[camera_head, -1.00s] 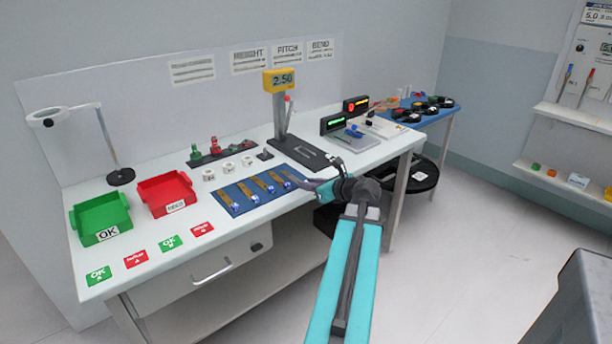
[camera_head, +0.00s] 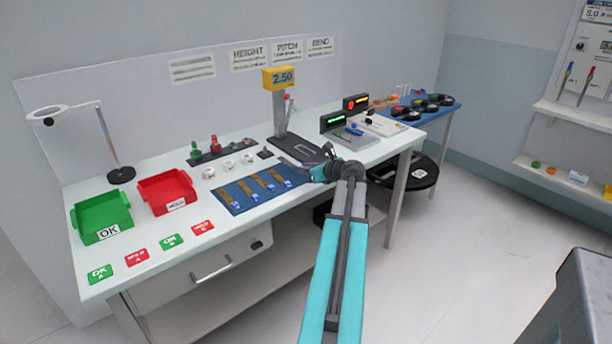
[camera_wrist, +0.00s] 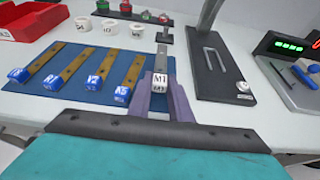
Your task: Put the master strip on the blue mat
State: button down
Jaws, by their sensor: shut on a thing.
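My gripper (camera_head: 318,172) is shut on a strip with a grey-white block marked M1 (camera_wrist: 160,83), which I take to be the master strip. The strip points away from me between the two purple fingers in the wrist view (camera_wrist: 160,92). The blue mat (camera_head: 240,205) lies on the bench, left of my gripper in the head view. In the wrist view the strip shows over the right end of the mat (camera_wrist: 65,98); I cannot tell its height. Several brown strips with blue marked blocks (camera_wrist: 122,92) lie side by side on the mat. In the head view the held strip is hardly visible.
A height gauge with a black base (camera_head: 298,150) and yellow display stands just behind my gripper. Red (camera_head: 168,205) and green (camera_head: 104,232) bins stand left of the mat. White rings (camera_head: 228,166) and a dark rack (camera_head: 222,153) lie behind it. A display device (camera_head: 345,135) stands right.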

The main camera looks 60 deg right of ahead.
aim_at(304, 183)
jog(key=shift+f, duration=0.1)
dwell(0.3)
jog(key=shift+f, duration=1.7)
jog(key=shift+f, duration=0.1)
jog(key=c, duration=1.6)
grip_release()
jog(key=v, duration=1.2)
jog(key=shift+w, duration=0.1)
